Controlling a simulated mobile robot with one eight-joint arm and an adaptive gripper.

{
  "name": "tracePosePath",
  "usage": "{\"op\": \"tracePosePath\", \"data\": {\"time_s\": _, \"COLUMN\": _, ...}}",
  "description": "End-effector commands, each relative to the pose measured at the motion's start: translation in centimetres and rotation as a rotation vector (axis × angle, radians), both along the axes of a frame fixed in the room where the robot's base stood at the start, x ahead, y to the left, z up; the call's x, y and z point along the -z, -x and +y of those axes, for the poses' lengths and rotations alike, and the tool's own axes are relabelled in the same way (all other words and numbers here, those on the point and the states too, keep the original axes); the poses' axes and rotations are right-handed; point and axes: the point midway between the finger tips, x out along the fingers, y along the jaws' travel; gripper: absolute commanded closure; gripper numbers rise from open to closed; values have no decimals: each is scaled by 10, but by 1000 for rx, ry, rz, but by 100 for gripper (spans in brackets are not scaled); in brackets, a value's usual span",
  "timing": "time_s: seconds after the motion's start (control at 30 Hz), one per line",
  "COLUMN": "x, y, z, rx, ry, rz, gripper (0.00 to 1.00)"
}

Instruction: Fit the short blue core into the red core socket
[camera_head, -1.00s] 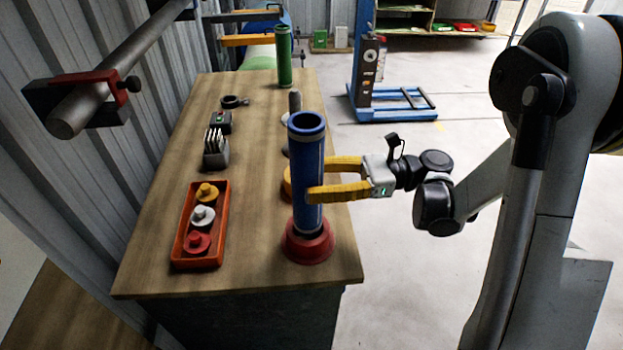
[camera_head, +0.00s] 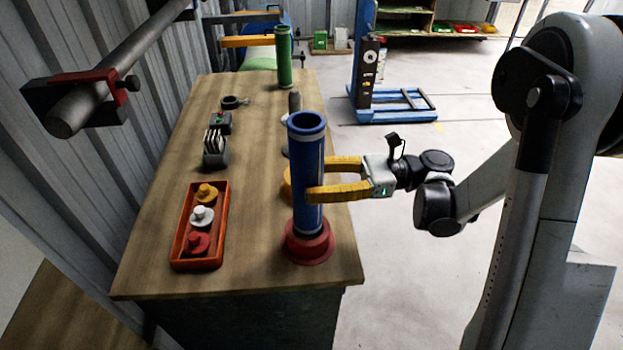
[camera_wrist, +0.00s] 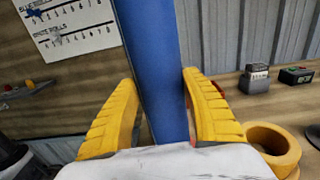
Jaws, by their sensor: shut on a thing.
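The blue core (camera_head: 308,160) stands upright at the near right of the bench, a hollow tube with its open top facing up. Its lower end is at the red core socket (camera_head: 312,251), a round red base on the bench top. Whether the core is seated fully cannot be told. My gripper (camera_head: 310,182) reaches in from the right, its yellow fingers shut on the core around mid-height. In the wrist view the blue core (camera_wrist: 152,70) runs between the two yellow fingers; its lower end is hidden there.
An orange tray (camera_head: 222,238) with yellow, white and red plugs lies to the left. A yellow ring (camera_wrist: 275,145) is close behind the core. A green core (camera_head: 283,60) stands at the far end. A grey holder with plates (camera_head: 215,150) is on the bench.

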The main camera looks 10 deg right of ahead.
Motion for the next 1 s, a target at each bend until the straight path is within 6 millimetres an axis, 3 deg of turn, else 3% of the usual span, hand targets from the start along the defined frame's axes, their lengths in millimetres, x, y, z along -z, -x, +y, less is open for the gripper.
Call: {"op": "tracePosePath", "data": {"time_s": 1.0, "x": 24, "y": 0, "z": 0, "rx": 0, "ry": -1, "rz": 0, "gripper": 87}}
